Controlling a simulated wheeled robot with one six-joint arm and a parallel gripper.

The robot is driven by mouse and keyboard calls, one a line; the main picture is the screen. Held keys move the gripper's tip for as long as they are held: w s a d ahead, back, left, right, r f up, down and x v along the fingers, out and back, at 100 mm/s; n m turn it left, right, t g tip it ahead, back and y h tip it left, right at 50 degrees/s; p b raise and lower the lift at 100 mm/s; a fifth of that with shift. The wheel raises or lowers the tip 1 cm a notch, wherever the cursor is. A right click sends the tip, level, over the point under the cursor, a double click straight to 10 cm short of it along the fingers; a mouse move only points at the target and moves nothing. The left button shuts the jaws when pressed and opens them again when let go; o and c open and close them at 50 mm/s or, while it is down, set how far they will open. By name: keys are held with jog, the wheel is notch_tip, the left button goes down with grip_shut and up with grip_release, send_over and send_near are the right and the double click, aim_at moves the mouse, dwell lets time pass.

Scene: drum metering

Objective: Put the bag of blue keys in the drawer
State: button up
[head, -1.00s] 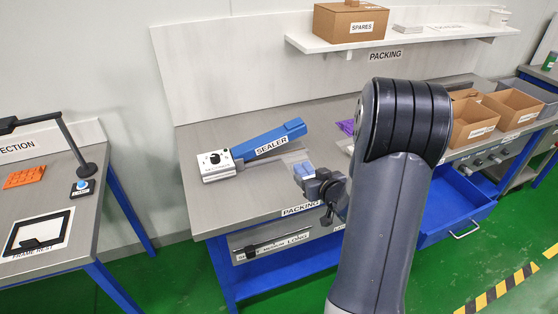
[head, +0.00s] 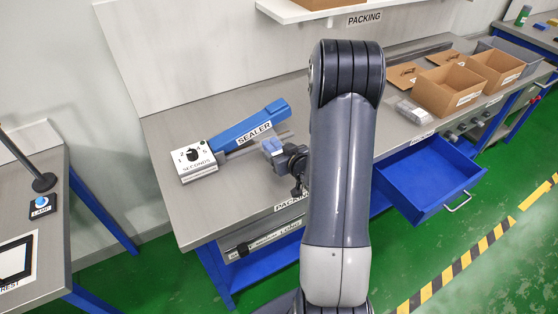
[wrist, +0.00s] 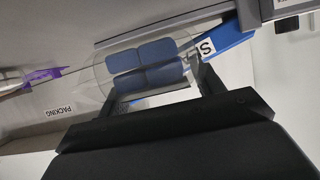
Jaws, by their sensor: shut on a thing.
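The bag of blue keys (wrist: 148,62) is a clear pouch with several blue blocks in it. It sits between the fingers of my gripper (wrist: 155,92), which is shut on it. In the head view the bag (head: 272,147) and my gripper (head: 289,157) are over the front part of the packing bench, just right of the sealer. The blue drawer (head: 432,182) is pulled open under the bench, to the right of my arm. Its visible floor is bare; my arm hides part of the space between bag and drawer.
The blue and white sealer (head: 240,128) stands on the bench (head: 190,215) left of my gripper. Cardboard boxes (head: 446,92) and a clear packet (head: 413,112) stand behind the drawer. A purple item (wrist: 42,77) lies on the bench in the wrist view. A shelf (head: 300,12) hangs above.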

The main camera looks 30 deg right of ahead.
jog(key=shift+f, duration=2.15)
jog(key=shift+f, duration=0.2)
jog(key=o, duration=1.1)
jog(key=shift+r, duration=0.15)
